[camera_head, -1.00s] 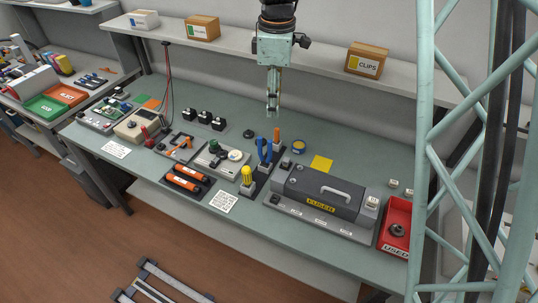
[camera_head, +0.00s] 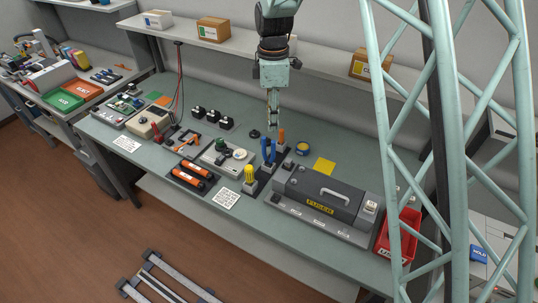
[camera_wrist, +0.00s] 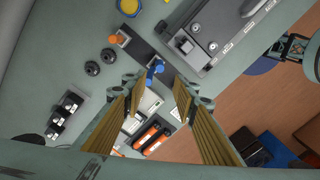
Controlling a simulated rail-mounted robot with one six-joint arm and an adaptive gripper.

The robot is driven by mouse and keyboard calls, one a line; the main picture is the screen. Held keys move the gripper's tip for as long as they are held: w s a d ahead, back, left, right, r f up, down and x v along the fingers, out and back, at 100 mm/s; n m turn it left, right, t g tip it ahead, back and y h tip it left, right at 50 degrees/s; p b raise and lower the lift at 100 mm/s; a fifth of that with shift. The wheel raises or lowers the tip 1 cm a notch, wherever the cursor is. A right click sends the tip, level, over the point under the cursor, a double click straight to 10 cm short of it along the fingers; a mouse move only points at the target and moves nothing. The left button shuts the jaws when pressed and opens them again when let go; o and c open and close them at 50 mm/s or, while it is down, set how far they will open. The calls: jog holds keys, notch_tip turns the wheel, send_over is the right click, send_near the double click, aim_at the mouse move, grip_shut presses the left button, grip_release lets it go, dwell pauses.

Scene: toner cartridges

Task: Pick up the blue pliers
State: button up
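The blue pliers (camera_head: 268,150) stand upright in a dark holder on the green bench, handles up. In the wrist view the blue handles (camera_wrist: 155,72) show just beyond and between my fingertips. My gripper (camera_head: 272,124) hangs pointing down, slightly above the pliers. In the wrist view my gripper (camera_wrist: 158,86) has its two fingers apart with nothing between them. The jaws of the pliers are hidden in the holder.
An orange-handled tool (camera_head: 281,138) stands right behind the pliers, and a yellow-handled tool (camera_head: 249,174) in front. The grey fuser unit (camera_head: 318,195) is close on the right. A board with a green knob (camera_head: 225,152) lies left. The shelf (camera_head: 310,49) runs behind.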

aim_at(273, 147)
jog(key=shift+f, duration=0.1)
jog(key=shift+f, duration=4.2)
jog(key=shift+f, duration=0.1)
jog(key=shift+d+f+p, duration=0.1)
jog(key=shift+f+p, duration=0.3)
jog(key=shift+f, duration=2.15)
jog(key=shift+c, duration=0.2)
grip_shut()
